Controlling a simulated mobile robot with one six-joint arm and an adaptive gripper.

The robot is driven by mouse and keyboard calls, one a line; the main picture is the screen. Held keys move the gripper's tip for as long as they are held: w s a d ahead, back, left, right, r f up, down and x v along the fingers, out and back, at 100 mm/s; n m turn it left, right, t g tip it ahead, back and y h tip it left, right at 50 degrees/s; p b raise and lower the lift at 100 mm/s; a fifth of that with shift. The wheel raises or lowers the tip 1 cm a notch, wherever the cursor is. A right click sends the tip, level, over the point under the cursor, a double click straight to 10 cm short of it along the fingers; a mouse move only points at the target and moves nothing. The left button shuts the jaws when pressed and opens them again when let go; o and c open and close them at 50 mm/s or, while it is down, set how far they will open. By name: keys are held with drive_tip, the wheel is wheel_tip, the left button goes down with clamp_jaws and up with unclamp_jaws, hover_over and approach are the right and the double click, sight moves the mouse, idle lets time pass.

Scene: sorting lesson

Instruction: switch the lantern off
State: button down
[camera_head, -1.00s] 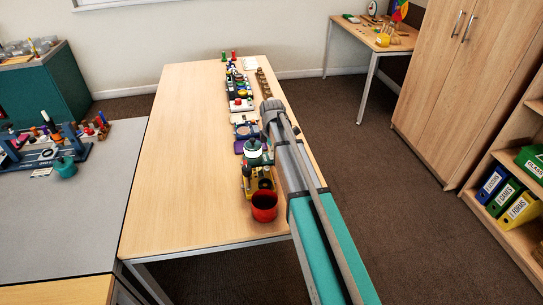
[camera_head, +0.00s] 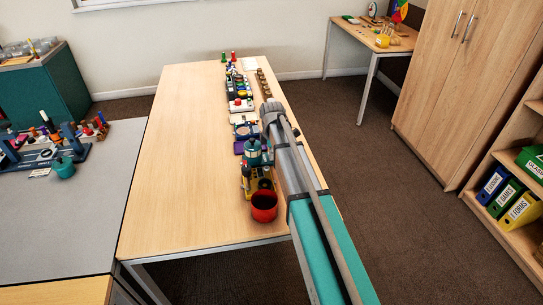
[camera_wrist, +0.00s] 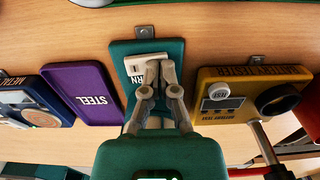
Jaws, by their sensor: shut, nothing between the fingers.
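The lantern (camera_head: 253,149) stands in the row of items on the wooden table, between a purple plate and a yellow unit. Its middle looks dark teal. In the wrist view its teal base plate (camera_wrist: 175,49) carries a white label (camera_wrist: 133,68) with partly covered lettering. A large teal block fills the bottom of the wrist view. In the head view my fingers are not clearly visible.
A purple plate marked STEEL (camera_wrist: 88,92) lies left of the base, and a yellow unit (camera_wrist: 211,128) stands to the right. A red cup (camera_head: 264,206) is at the near end of the row. The table's left half (camera_head: 180,150) is clear.

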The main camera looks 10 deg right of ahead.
drive_tip(key=shift+r, duration=0.1)
drive_tip(key=shift+r+p, duration=3.4)
drive_tip(key=shift+p, duration=0.1)
drive_tip(key=s+r+m+p, duration=0.3)
drive_tip(key=s+m, duration=0.6)
drive_tip(key=s, duration=0.3)
drive_tip(key=s+r+m+p, duration=0.4)
drive_tip(key=s+m, duration=0.5)
drive_tip(key=s, duration=0.3)
drive_tip(key=shift+s, duration=0.4)
drive_tip(key=shift+a+r, duration=0.1)
